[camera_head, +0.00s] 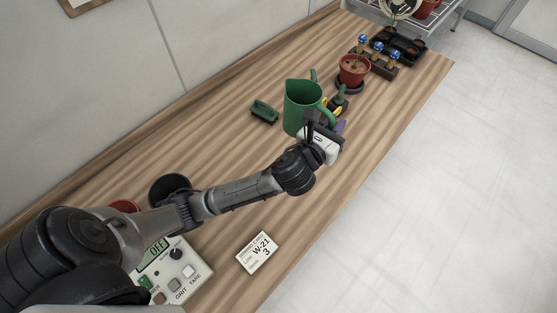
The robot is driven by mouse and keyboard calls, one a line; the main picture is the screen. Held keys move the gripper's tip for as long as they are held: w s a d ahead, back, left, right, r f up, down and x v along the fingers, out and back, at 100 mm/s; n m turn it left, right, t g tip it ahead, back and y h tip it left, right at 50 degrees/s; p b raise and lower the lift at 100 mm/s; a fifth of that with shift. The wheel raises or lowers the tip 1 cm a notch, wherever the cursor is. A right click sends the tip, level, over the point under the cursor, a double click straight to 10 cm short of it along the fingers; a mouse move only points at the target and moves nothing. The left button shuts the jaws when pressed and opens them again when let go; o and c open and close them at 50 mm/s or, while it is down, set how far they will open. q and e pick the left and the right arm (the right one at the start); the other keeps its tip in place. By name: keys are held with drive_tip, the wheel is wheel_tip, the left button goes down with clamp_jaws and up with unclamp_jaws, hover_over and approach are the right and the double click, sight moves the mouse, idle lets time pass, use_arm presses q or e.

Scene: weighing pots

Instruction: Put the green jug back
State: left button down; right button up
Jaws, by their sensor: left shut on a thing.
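The green jug (302,104) stands upright in the middle of the camera_head view, over the wooden bench. Its spout points up and left, and its handle is on the right. My left gripper (322,126) is shut on the green jug at its handle side; the fingers are partly hidden. I cannot tell whether the jug's base touches the bench. My right gripper is not in view.
A red pot (354,69) on a dark saucer, blue-topped items (377,52) and a black tray (403,47) stand beyond the jug. A scale (172,273) and card (257,252) are near; bare wooden bench (215,125) lies left.

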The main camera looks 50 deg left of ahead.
use_arm(q)
drive_tip(key=w+f+n+y+b, duration=0.1)
drive_tip(key=w+f, duration=0.4)
drive_tip(key=f, duration=0.5)
drive_tip(key=w+f+y, duration=0.1)
drive_tip(key=w+f, duration=0.3)
drive_tip(key=f, duration=0.6)
drive_tip(key=shift+s+a+f+b, duration=0.9)
drive_tip(key=shift+a+f+b, duration=0.35)
drive_tip(key=shift+a+f, duration=0.5)
drive_tip(key=shift+s+a+f+b, duration=0.85)
drive_tip(key=shift+a+f+b, duration=0.45)
drive_tip(key=shift+f, duration=0.6)
drive_tip(key=shift+s+a+f+b, duration=0.9)
drive_tip(key=shift+a+f+b, duration=0.25)
drive_tip(key=shift+a+f, duration=0.65)
drive_tip(key=shift+d+f, duration=0.1)
drive_tip(key=shift+f, duration=0.05)
drive_tip(key=shift+f+h, duration=0.15)
drive_tip(key=shift+h, duration=0.25)
drive_tip(key=c, duration=1.1)
unclamp_jaws()
